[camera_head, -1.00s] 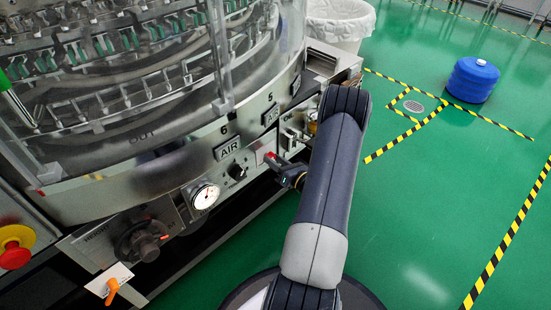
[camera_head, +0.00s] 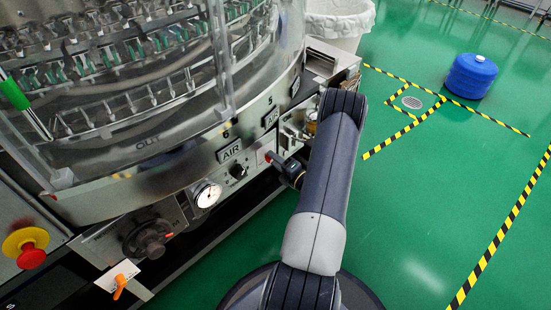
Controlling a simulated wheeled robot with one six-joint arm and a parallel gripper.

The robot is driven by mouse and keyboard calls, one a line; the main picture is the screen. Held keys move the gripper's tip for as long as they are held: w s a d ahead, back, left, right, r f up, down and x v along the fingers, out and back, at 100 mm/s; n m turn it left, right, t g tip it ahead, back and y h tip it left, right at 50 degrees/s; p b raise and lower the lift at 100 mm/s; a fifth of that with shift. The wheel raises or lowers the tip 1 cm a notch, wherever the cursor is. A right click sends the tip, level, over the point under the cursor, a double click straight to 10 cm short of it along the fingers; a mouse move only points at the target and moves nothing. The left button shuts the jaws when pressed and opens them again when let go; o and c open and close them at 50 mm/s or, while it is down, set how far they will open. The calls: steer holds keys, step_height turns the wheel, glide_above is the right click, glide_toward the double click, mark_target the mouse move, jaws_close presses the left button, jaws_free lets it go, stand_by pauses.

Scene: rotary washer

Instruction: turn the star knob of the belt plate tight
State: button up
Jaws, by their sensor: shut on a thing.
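My gripper (camera_head: 275,161) reaches out from behind my arm to the front panel of the washer (camera_head: 190,200), beside the AIR label (camera_head: 230,151). It is shut at the panel, on what appears to be the star knob. Only a small red part shows at the fingertips; the knob's star shape and the belt plate cannot be made out, being small and partly hidden by the gripper and arm. A black knob (camera_head: 238,172) sits on the panel just left of the gripper, apart from it.
Left along the panel are a round gauge (camera_head: 206,193), a dark handwheel (camera_head: 150,238), an orange lever (camera_head: 119,284) and a red stop button (camera_head: 31,256). A white-lined bin (camera_head: 340,22) and a blue drum (camera_head: 471,76) stand behind. The green floor at right is clear.

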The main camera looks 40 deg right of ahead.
steer(key=shift+m+p, duration=0.4)
steer(key=shift+m, duration=1.3)
steer(key=o, duration=1)
steer(key=shift+c, duration=0.2)
steer(key=shift+s, duration=0.15)
steer(key=s+p, duration=0.2)
steer(key=s, duration=0.8)
steer(key=shift+s+d, duration=0.3)
steer(key=shift+d, duration=0.15)
